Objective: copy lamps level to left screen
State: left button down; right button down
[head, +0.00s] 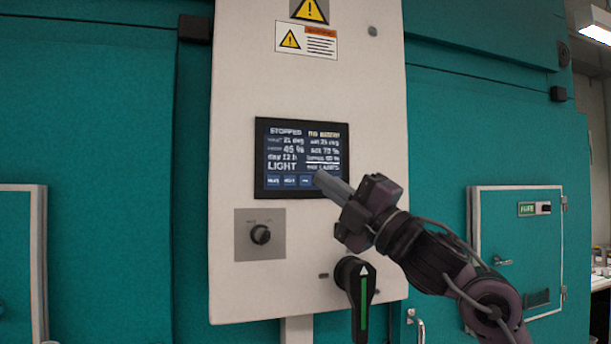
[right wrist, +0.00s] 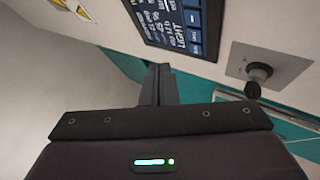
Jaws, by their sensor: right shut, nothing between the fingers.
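A dark control screen (head: 285,152) is set in a pale panel in the head view. It shows "STOPPED" and a large "LIGHT" at left, smaller lines of settings at right, and a row of blue buttons (head: 289,181) along the bottom. The same screen shows at a slant in the right wrist view (right wrist: 178,22). My right gripper (head: 322,180) is shut and empty, its fingertips in front of the screen's lower right part, hiding part of the button row. I cannot tell whether they touch the glass. The shut fingers also show in the right wrist view (right wrist: 158,80). My left gripper is not in view.
Below the screen are a rotary knob (head: 260,234) on a grey plate and a black rotary handle (head: 357,284) with a green stripe. Warning labels (head: 306,40) are above. Teal chamber walls (head: 110,120) stand on both sides, with a small door (head: 520,248) at right.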

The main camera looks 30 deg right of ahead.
aim_at(305, 181)
jog(key=shift+w+d+p, duration=0.2)
jog(key=shift+w+p, duration=0.15)
jog(key=shift+w, duration=0.55)
jog(key=shift+w+d+p, duration=0.2)
jog(key=shift+w+p, duration=0.15)
jog(key=shift+w, duration=0.5)
jog(key=shift+w+d+p, duration=0.2)
jog(key=shift+w+p, duration=0.15)
jog(key=shift+w, duration=0.55)
jog(key=shift+w, duration=0.15)
jog(key=shift+w+d, duration=0.1)
jog(key=shift+w, duration=0.15)
jog(key=shift+w+d+p, duration=0.1)
jog(key=shift+w+p, duration=0.15)
jog(key=shift+p, duration=0.1)
dwell(0.3)
dwell(0.4)
jog(key=shift+s+f+b, duration=0.1)
jog(key=shift+s+b, duration=0.25)
jog(key=shift+b, duration=0.05)
jog(key=shift+s+a, duration=0.2)
jog(key=shift+s, duration=0.15)
